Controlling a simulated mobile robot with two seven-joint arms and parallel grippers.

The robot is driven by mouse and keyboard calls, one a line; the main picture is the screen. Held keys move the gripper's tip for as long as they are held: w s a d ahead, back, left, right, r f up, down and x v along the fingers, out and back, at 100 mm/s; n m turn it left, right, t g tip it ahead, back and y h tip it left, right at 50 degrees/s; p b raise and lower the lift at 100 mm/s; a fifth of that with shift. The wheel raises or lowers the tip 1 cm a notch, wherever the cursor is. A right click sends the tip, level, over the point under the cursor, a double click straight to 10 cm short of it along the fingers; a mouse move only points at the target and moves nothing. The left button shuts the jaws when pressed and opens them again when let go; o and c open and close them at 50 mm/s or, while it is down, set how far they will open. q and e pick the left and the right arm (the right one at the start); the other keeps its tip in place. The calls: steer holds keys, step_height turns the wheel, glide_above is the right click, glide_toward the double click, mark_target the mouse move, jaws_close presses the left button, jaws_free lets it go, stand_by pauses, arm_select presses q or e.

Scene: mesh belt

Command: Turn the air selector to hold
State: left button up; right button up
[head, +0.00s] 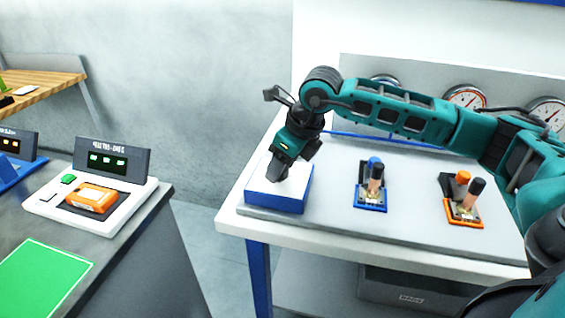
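My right gripper (278,168) reaches in from the right and points down over a blue box with a white top (280,198) at the left end of the bench. The gripper covers part of the box top, so any knob there is hidden. I cannot tell whether its fingers touch anything or how far apart they are. A blue-based unit with a dark-tipped lever (371,196) stands in the middle of the bench. A similar orange-based unit (465,212) stands to its right. No label shows which part is the air selector. My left gripper is out of view.
The white bench (330,225) has round gauges (466,97) along its back panel, partly behind my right arm. Bare bench lies between the units. At left, a separate counter holds a scale with an orange item (92,198) and a green mat (42,278).

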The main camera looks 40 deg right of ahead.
steer(key=c, duration=0.7)
steer(key=shift+o, duration=0.2)
steer(key=shift+a+f+m+h+b, duration=0.1)
steer(key=shift+m+h+b, duration=0.2)
steer(key=shift+m+b, duration=0.3)
steer(key=shift+a+m+t+h+b, duration=0.1)
steer(key=shift+m+t+h+b, duration=0.25)
steer(key=shift+m+b, duration=0.6)
steer(key=m+h, duration=0.1)
steer(key=m, duration=0.2)
steer(key=shift+a+b, duration=0.1)
steer(key=shift+b, duration=0.2)
steer(key=shift+m+h+b, duration=0.45)
steer(key=shift+m+h, duration=0.1)
steer(key=shift+m, duration=0.7)
